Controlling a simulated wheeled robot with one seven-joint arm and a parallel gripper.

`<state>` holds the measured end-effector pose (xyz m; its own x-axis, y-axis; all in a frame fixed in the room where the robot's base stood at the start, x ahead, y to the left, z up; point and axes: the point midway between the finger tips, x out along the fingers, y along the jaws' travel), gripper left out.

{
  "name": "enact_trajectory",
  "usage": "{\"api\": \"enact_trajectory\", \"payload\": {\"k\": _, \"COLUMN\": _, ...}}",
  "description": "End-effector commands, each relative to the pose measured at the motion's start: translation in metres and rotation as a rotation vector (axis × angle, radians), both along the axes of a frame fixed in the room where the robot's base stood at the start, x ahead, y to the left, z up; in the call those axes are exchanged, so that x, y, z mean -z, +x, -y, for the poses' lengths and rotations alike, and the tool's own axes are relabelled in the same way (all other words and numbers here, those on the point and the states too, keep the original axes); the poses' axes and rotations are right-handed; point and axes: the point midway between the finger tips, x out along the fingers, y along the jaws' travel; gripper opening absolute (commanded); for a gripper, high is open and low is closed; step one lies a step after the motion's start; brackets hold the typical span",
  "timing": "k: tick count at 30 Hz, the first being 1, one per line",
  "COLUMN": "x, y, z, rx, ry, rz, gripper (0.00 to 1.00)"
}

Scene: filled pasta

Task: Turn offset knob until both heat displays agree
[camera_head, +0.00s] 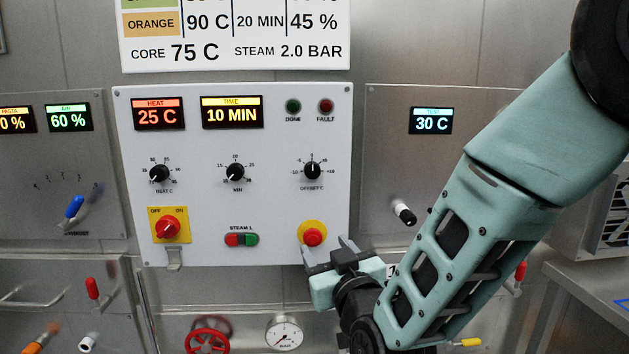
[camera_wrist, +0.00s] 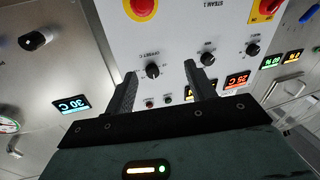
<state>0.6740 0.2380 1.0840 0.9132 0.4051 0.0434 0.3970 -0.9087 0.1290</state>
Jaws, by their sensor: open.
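The offset knob (camera_head: 312,170) is a black dial marked OFFSET C at the right of the white panel, its white mark pointing about straight up. The red heat display (camera_head: 158,114) reads 25 C. The test display (camera_head: 431,121) on the steel panel to the right reads 30 C. My gripper (camera_head: 325,252) is open and empty, low in front of the panel near the red emergency button, below the offset knob. In the wrist view the picture is turned over; the offset knob (camera_wrist: 152,71) shows beyond the fingers, nearer the left finger, with a gap to them.
A red button on a yellow ring (camera_head: 312,237) is close to my fingers. The heat knob (camera_head: 159,173), minute knob (camera_head: 235,172), red on/off switch (camera_head: 170,227) and steam buttons (camera_head: 241,239) share the panel. A black-and-white knob (camera_head: 404,213) sticks out to the right.

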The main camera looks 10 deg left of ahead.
Motion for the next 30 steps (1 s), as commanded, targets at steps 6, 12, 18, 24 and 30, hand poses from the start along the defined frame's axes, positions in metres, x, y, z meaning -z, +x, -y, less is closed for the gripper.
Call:
{"api": "enact_trajectory", "payload": {"k": 6, "x": -0.015, "y": 0.004, "z": 0.006, "rx": 0.102, "ry": 0.033, "rz": 0.272, "gripper": 0.55}}
{"api": "enact_trajectory", "payload": {"k": 12, "x": -0.023, "y": 0.005, "z": 0.008, "rx": 0.131, "ry": 0.044, "rz": 0.35, "gripper": 0.55}}
{"api": "enact_trajectory", "payload": {"k": 18, "x": -0.036, "y": 0.029, "z": 0.001, "rx": 0.134, "ry": 0.046, "rz": 0.351, "gripper": 0.55}}
{"api": "enact_trajectory", "payload": {"k": 24, "x": -0.052, "y": 0.065, "z": -0.011, "rx": 0.133, "ry": 0.046, "rz": 0.35, "gripper": 0.55}}
{"api": "enact_trajectory", "payload": {"k": 30, "x": -0.067, "y": 0.102, "z": -0.022, "rx": 0.132, "ry": 0.046, "rz": 0.35, "gripper": 0.55}}
